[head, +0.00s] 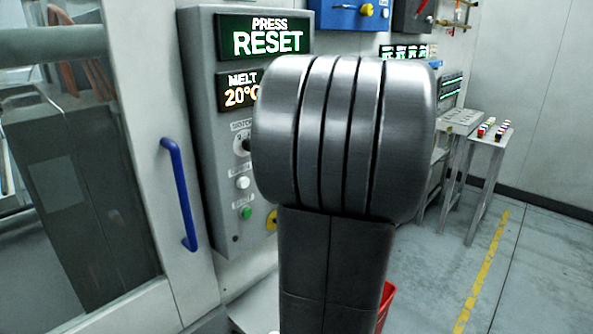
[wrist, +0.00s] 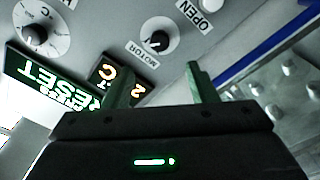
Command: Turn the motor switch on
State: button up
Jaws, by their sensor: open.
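The motor switch (wrist: 157,41) is a dark knob on a round white dial with a MOTOR label, set in a grey panel in the wrist view. In the head view the switch (head: 243,145) shows at the left edge of my arm, which partly covers it. My gripper (wrist: 158,77) is open, with one finger on each side of the knob's line in the wrist view. The fingertips appear short of the knob, and nothing shows between them. The head view does not show my gripper; my arm blocks it.
The grey panel (head: 203,150) carries a PRESS RESET display (head: 265,36), a MELT display (head: 240,91), a white button (head: 242,183) and a green button (head: 246,213). A larger dial (wrist: 38,30) is in the wrist view. A blue door handle (head: 180,195) sticks out left.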

jog(key=v, duration=0.2)
jog(key=shift+s+d, duration=0.25)
jog(key=shift+d, duration=0.05)
jog(key=p+x, duration=0.2)
jog(key=x, duration=1.2)
jog(key=shift+p, duration=0.3)
jog(key=shift+d, duration=0.1)
jog(key=r+b+v, duration=0.1)
jog(key=b+v, duration=0.2)
jog(key=v, duration=1.1)
jog(key=w+a+n+p, duration=0.3)
jog(key=w+a+n, duration=0.5)
jog(key=a+n, duration=0.3)
jog(key=n, duration=0.3)
jog(key=shift+w+g+p, duration=0.2)
jog(key=shift+g+p, duration=0.2)
dwell(0.4)
